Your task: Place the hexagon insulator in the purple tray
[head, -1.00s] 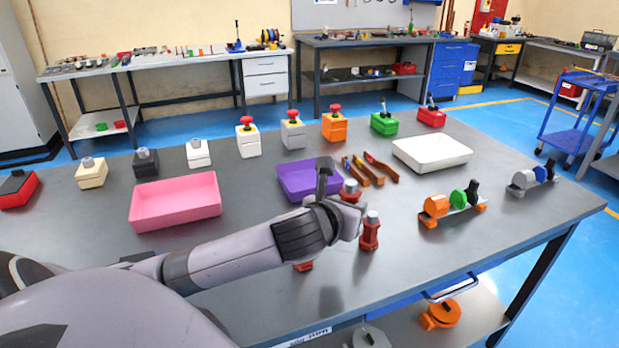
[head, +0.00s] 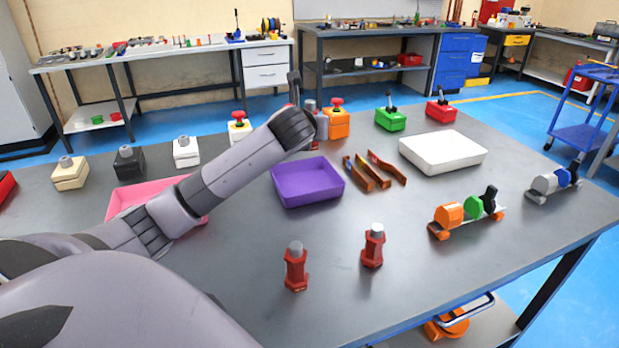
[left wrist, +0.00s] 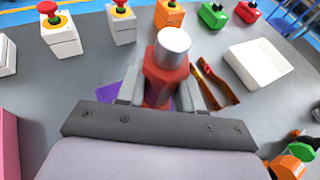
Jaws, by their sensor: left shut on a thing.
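My left gripper (left wrist: 160,92) is shut on a red hexagon insulator with a grey cylindrical top (left wrist: 168,62), held upright in the left wrist view. In the head view my left gripper (head: 312,122) is raised behind the purple tray, and my wrist hides most of it and the held insulator. The empty purple tray (head: 308,188) lies on the grey table; parts of it show behind the fingers in the left wrist view (left wrist: 107,93). Two similar red insulators stand at the table's front, one on the left (head: 296,266) and one on the right (head: 373,246). My right gripper is not in view.
A pink tray (head: 128,198), partly behind my left arm, lies left of the purple tray. Orange-brown strips (head: 374,172) and a white tray (head: 442,153) lie to its right. Button boxes and switches line the back. The table between the purple tray and the standing insulators is clear.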

